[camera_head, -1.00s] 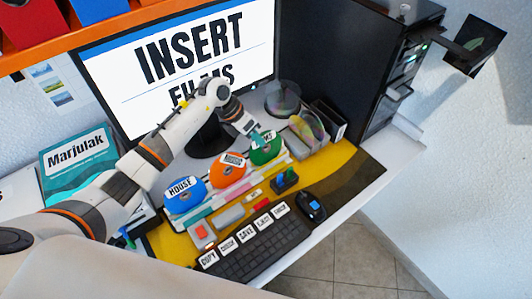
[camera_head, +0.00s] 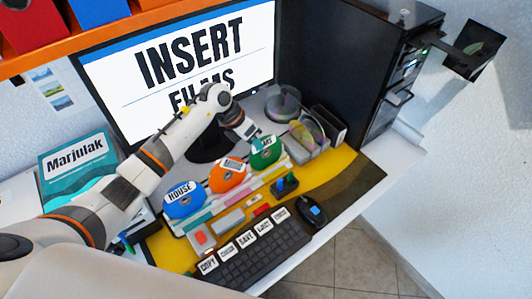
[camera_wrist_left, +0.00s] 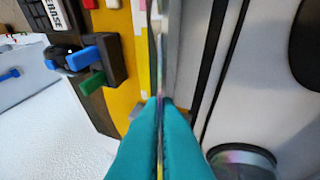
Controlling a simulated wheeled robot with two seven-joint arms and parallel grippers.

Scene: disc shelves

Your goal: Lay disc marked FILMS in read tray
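The green disc (camera_head: 265,152) stands upright at the right end of a row of discs; part of its label shows, ending in "MS". My left gripper (camera_head: 258,141) is at its upper edge. In the left wrist view its teal fingertips (camera_wrist_left: 161,104) are nearly together, with a thin edge-on strip between them, which I take to be the disc. A black tower (camera_head: 340,65) stands at the right, with a tray-like part (camera_head: 392,104) jutting from its front; I cannot read any marking on it. My right gripper is not in view.
An orange disc (camera_head: 227,177) and a blue HOUSE disc (camera_head: 184,200) stand left in the row. A monitor (camera_head: 180,65) reads INSERT FILMS. A keyboard (camera_head: 255,255) and mouse (camera_head: 312,210) lie in front.

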